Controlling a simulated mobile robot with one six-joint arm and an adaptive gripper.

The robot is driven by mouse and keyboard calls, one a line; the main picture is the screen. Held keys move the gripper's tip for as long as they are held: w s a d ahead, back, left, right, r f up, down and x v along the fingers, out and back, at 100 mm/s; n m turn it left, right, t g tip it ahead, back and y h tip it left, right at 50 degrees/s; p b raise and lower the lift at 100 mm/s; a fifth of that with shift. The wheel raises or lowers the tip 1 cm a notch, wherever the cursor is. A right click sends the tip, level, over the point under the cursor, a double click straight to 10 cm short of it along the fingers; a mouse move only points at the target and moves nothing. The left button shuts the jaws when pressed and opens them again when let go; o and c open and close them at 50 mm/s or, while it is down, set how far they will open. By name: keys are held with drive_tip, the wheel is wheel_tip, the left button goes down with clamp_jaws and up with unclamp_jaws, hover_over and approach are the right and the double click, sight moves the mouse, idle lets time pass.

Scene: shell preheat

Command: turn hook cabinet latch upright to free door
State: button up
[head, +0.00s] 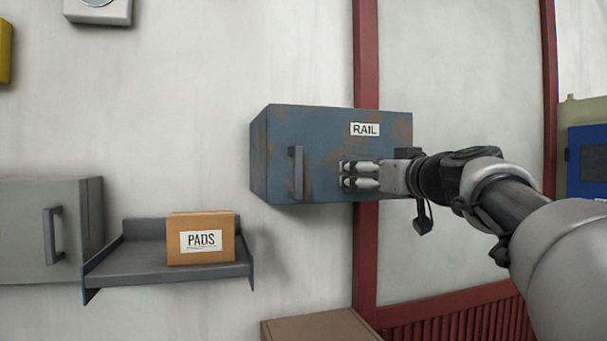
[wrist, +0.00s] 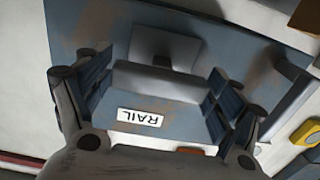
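The blue-grey, rust-stained cabinet (head: 325,125) hangs on the wall, with a "RAIL" label and a vertical handle (head: 297,173); its door looks shut. In the wrist view the cabinet front (wrist: 75,25) appears upside down. A grey bar, seemingly the hook latch (wrist: 155,80), lies crosswise in front of a grey plate (wrist: 160,48). My gripper (head: 347,174) is at the cabinet's front, right of the handle. In the wrist view its fingers (wrist: 158,95) are spread, one beyond each end of the bar. Contact is unclear. In the head view my gripper hides the latch.
A shelf (head: 130,268) with a "PADS" box (head: 202,240) is at lower left, beside a grey cabinet (head: 40,220). A red post (head: 366,60) runs behind the RAIL cabinet. A brown box (head: 320,328) is below.

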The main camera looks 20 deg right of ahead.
drive_tip(key=c, duration=0.7)
drive_tip(key=shift+m, duration=0.3)
drive_tip(key=m+b, duration=0.1)
drive_tip(key=m, duration=0.6)
drive_tip(key=shift+d+b, duration=0.1)
drive_tip(key=shift+b, duration=0.25)
drive_tip(key=m, duration=0.5)
drive_tip(key=shift+m, duration=0.3)
drive_tip(key=m+p, duration=0.1)
drive_tip(key=m, duration=0.3)
drive_tip(key=shift+m, duration=0.3)
drive_tip(key=o, duration=1.1)
drive_tip(key=shift+f, duration=0.1)
